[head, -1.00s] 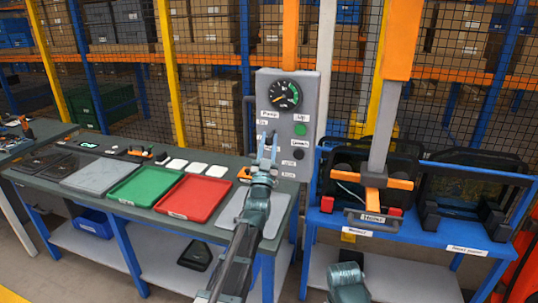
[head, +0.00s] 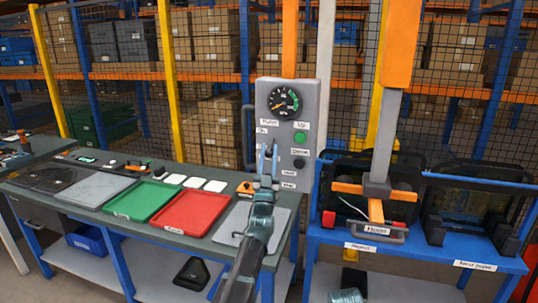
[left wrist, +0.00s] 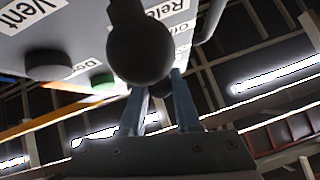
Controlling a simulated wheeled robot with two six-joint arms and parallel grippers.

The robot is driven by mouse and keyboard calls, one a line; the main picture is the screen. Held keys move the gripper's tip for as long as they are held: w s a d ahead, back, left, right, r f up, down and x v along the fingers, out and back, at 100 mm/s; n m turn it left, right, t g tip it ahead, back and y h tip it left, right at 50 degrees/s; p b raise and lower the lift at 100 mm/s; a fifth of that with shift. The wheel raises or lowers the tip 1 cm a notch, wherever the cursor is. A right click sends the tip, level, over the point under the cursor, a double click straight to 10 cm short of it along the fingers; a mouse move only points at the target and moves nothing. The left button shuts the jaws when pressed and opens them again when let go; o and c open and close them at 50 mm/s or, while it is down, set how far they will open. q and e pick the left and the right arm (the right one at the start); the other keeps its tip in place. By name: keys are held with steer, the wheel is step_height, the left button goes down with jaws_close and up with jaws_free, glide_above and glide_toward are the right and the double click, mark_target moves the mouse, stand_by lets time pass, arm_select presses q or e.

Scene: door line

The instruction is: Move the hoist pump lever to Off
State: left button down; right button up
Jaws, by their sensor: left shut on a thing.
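The hoist control panel (head: 313,115) is a grey upright box with a round gauge (head: 284,102), a green button (head: 300,137), a black button (head: 299,163) and white labels. My left gripper (head: 267,152) is at the lower left of the panel, below the Pump label (head: 269,122). It is shut on the pump lever, which it mostly hides in the head view. In the left wrist view a large black ball knob (left wrist: 141,50) stands close in front of the fingers (left wrist: 160,105), hiding part of them. The lever's exact setting cannot be read. My right gripper is out of view.
A workbench with a green tray (head: 142,201), a red tray (head: 192,213) and a grey mat (head: 240,216) lies left of the panel. The orange hoist (head: 392,60) and a blue stand (head: 425,248) are on the right. Mesh fencing and shelves stand behind.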

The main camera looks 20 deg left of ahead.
arm_select(q)
steer(key=c, duration=0.6)
jaws_free()
steer(key=shift+f, duration=0.1)
steer(key=b+v, duration=1)
steer(key=v, duration=0.3)
steer(key=shift+s+f+b, duration=0.2)
steer(key=shift+s+b, duration=0.1)
steer(key=shift+d, duration=0.1)
